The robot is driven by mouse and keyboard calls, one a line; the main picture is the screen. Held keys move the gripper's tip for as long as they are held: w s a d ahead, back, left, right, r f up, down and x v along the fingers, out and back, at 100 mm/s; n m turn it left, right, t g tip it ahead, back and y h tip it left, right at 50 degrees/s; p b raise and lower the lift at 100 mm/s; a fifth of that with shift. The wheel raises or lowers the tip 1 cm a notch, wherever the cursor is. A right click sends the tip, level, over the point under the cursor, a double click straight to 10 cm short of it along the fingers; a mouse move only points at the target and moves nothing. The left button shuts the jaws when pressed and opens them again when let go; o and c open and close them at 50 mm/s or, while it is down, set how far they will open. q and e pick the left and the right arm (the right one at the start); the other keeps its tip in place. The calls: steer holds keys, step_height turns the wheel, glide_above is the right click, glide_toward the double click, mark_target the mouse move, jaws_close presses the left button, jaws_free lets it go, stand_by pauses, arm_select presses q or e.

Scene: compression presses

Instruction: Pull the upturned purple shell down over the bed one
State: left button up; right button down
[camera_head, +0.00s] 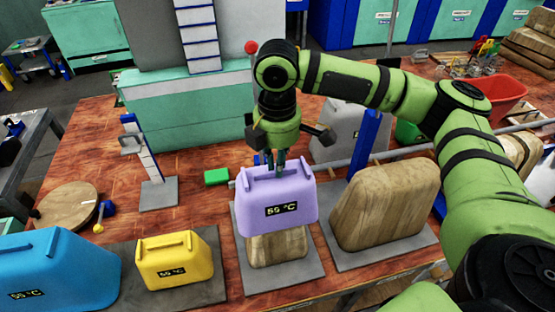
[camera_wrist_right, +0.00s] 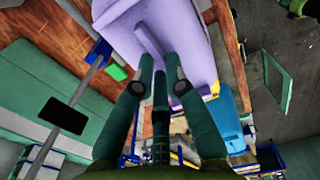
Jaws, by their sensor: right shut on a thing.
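The purple shell (camera_head: 278,205) is upright with its handle on top and a dark temperature label on its front. It covers the upper part of a wooden block (camera_head: 277,252), whose lower part shows below the shell's rim. The block stands on a grey bed plate (camera_head: 245,282). My right gripper (camera_head: 275,170) comes down from above and is shut on the shell's top handle. In the right wrist view the purple shell (camera_wrist_right: 195,45) lies beyond the fingers, with its handle (camera_wrist_right: 150,40) at the fingertips. My left gripper is in neither view.
A yellow shell (camera_head: 175,260) and a blue shell (camera_head: 55,268) stand to the left. A larger bare wooden block (camera_head: 385,207) on a plate is close on the right. A green block (camera_head: 217,177) and a grey stand (camera_head: 158,193) lie behind. A red bin (camera_head: 497,95) is at the right.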

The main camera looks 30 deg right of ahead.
mark_target(278, 182)
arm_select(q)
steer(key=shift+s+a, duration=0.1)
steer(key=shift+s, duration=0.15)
arm_select(e)
steer(key=shift+f, duration=0.1)
steer(key=shift+f, duration=1.3)
step_height(278, 182, down, 4)
steer(key=b, duration=0.2)
steer(key=shift+r+b, duration=0.15)
steer(key=shift+b, duration=0.15)
step_height(278, 182, down, 10)
steer(key=b, duration=1.2)
steer(key=shift+r+b, duration=0.25)
steer(key=shift+b, duration=0.15)
steer(key=shift+f+p, duration=0.15)
steer(key=shift+p, duration=0.25)
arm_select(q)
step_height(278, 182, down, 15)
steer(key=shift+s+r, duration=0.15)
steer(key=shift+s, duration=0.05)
arm_select(e)
steer(key=shift+f, duration=1.15)
steer(key=c, duration=1.2)
jaws_free()
